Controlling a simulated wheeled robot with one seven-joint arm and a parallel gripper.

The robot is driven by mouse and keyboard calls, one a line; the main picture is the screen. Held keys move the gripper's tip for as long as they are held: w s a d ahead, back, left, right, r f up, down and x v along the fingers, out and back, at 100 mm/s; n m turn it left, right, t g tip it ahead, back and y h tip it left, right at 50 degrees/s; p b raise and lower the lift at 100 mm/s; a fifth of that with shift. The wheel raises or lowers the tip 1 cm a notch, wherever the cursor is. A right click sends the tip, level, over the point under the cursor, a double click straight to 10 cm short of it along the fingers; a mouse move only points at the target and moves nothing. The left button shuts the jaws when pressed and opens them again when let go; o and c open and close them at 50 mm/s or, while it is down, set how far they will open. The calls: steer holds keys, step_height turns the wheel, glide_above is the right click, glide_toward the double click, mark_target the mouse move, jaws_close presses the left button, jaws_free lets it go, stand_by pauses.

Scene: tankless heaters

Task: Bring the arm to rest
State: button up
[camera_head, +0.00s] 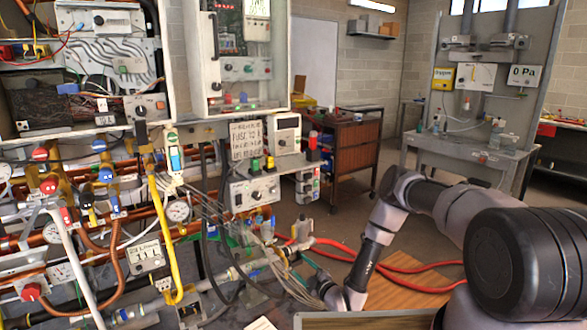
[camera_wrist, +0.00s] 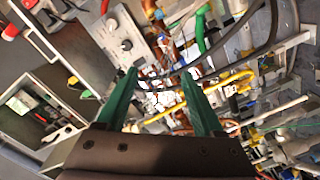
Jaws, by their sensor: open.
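My arm (camera_head: 370,255) reaches in from the right in the head view, bent at the elbow, with its wrist low in front of the pipes and hoses. My gripper (camera_wrist: 160,82) shows in the wrist view as two green fingers spread apart, with nothing held between them. Beyond the fingertips are pipes, cables and a yellow hose (camera_wrist: 232,82). I cannot tell how far the fingertips are from them. In the head view the fingers are small and hard to make out among the hoses.
A heater test bench with gauges, valves and a yellow hose (camera_head: 162,235) fills the left. Red hoses (camera_head: 415,282) lie on the floor near my wrist. A brown cabinet (camera_head: 352,155) and a grey workbench (camera_head: 470,158) stand behind. Open floor lies between them.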

steer(key=w+d+r+m+g+h, duration=0.1)
steer(key=w+d+r+m+h, duration=0.15)
steer(key=w+r, duration=0.55)
steer(key=w+d+r+m+g+h, duration=0.1)
steer(key=w+d+r, duration=0.35)
steer(key=r, duration=0.55)
steer(key=s+d+r+m+g+h, duration=0.1)
steer(key=d+r+m+h, duration=0.2)
steer(key=r, duration=0.8)
steer(key=d+r+m+g+h, duration=0.15)
steer(key=d+r, duration=0.35)
steer(key=r, duration=0.6)
steer(key=s+d+r+m+g+h, duration=0.1)
steer(key=s+d+r+m, duration=0.25)
steer(key=s+r, duration=0.5)
steer(key=s+d+r+m, duration=0.3)
steer(key=s+r+m, duration=0.1)
steer(key=s+r, duration=0.4)
steer(key=s+r+m+g+y, duration=0.1)
steer(key=s+m, duration=0.5)
steer(key=s, duration=1.7)
step_height(320, 180, up, 2)
steer(key=shift+s+r+g, duration=0.15)
steer(key=shift+g, duration=0.4)
